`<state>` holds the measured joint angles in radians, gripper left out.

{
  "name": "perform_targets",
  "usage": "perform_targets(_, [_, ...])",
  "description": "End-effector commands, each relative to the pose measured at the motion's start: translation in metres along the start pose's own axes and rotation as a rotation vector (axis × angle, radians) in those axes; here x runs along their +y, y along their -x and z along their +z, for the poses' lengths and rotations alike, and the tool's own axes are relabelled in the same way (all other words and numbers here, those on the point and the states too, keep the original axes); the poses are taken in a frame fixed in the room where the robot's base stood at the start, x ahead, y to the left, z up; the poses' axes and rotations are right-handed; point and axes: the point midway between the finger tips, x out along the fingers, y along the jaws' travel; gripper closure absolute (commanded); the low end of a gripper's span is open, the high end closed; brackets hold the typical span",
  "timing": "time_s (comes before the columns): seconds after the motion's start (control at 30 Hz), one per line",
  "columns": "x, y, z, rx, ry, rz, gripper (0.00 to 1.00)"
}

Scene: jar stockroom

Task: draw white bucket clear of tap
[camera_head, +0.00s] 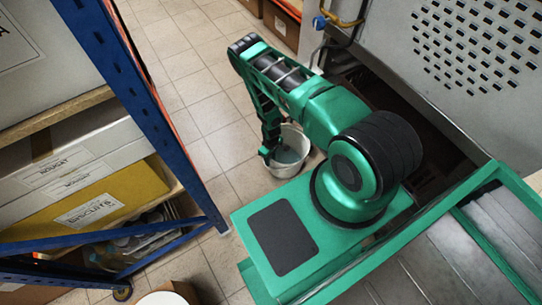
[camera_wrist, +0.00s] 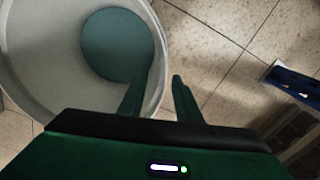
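The white bucket (camera_head: 307,158) stands on the tiled floor beside my green base, partly hidden by my arm. A round blue-grey surface shows inside it, perhaps water. In the wrist view the bucket (camera_wrist: 30,70) fills the upper left. My gripper (camera_wrist: 162,76) points down at its rim, one finger over the inside and one outside, with a gap between them. In the head view my gripper (camera_head: 267,150) is at the bucket's left side. A tap with a blue knob (camera_head: 320,22) and a yellow pipe is at the top, well apart from the bucket in the picture.
A blue-framed shelf rack (camera_head: 185,145) with boxes stands on the left. A perforated metal cabinet (camera_head: 475,50) stands at upper right. Brown boxes (camera_head: 283,22) sit at the top. Tiled floor (camera_head: 185,65) between rack and arm is clear.

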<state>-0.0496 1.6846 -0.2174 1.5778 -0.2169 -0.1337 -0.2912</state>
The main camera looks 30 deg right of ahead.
Motion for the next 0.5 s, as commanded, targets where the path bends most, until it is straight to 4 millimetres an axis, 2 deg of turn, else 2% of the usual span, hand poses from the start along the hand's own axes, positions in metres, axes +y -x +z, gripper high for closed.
perform_targets(0.13, [-0.0002,-0.0063,0.0006,-0.001,0.000,0.000,0.69])
perform_targets(0.4, [-0.0002,-0.0067,0.0003,-0.001,-0.001,0.000,0.69])
perform_targets(0.43, [-0.0002,-0.0067,0.0003,-0.001,0.000,0.000,0.71])
perform_targets(0.5, [-0.0002,-0.0067,0.0003,-0.001,0.000,0.000,0.88])
